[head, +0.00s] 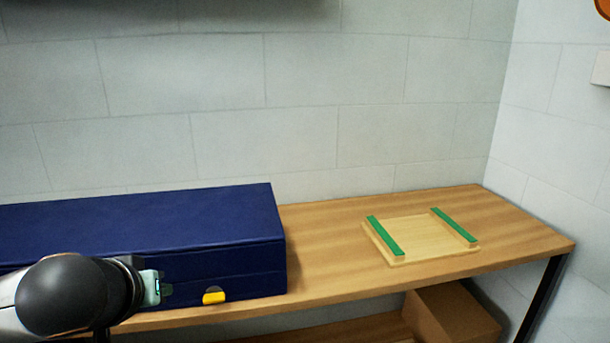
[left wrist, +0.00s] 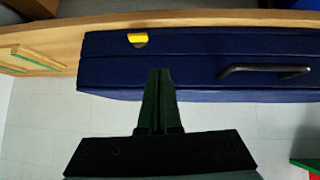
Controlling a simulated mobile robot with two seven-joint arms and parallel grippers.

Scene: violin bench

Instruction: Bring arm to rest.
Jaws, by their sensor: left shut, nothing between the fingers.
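My left arm (head: 75,295) comes in at the lower left of the head view, in front of the blue case. Its fingers cannot be made out there. In the left wrist view my left gripper (left wrist: 160,75) is shut and empty, with its fingertips over the front of the case in the picture. Whether they touch it cannot be told. My right gripper is not in view.
A closed dark blue case (head: 150,220) with a yellow latch (head: 214,297) lies on the wooden bench (head: 330,250). Its black handle (left wrist: 265,71) shows in the left wrist view. A pale wooden board (head: 415,232) with two green strips lies to the right. A brown box (head: 455,318) stands below.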

